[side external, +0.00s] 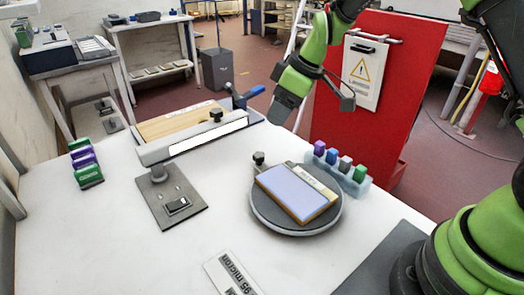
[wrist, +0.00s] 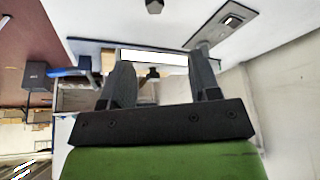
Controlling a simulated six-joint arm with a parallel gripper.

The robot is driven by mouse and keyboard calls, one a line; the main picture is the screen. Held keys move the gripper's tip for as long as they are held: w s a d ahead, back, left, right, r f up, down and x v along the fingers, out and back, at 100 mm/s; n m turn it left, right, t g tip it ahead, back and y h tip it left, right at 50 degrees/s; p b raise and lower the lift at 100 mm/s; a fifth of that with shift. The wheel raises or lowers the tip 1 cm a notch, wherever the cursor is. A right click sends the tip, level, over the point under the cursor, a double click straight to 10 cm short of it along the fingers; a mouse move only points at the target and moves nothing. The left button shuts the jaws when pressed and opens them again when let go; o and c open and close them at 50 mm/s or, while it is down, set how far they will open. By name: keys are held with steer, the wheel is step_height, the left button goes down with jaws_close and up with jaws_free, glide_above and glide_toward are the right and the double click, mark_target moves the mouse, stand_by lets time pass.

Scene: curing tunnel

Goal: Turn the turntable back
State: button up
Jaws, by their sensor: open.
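The turntable (side external: 264,212) is a round dark grey disc on the white table, right of centre in the side view. A board with a lavender top (side external: 292,191) lies on it, set at a slant, with a pale lettered strip along one edge. A small dark knob (side external: 259,158) stands at the disc's far left edge. My gripper (side external: 283,108) is in the air beyond and above the turntable, touching nothing that I can see. In the wrist view my gripper (wrist: 162,80) shows two dark fingers spread apart with nothing between them. I cannot make out the turntable in the wrist view.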

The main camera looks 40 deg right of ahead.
mark_target(260, 154)
steer(key=shift+n, duration=0.4)
steer(key=x, duration=0.9)
steer(key=d+x, duration=0.1)
steer(key=x, duration=0.3)
steer(key=shift+s+f, duration=0.1)
steer(key=shift+f, duration=0.25)
steer(key=shift+c, duration=0.4)
jaws_close()
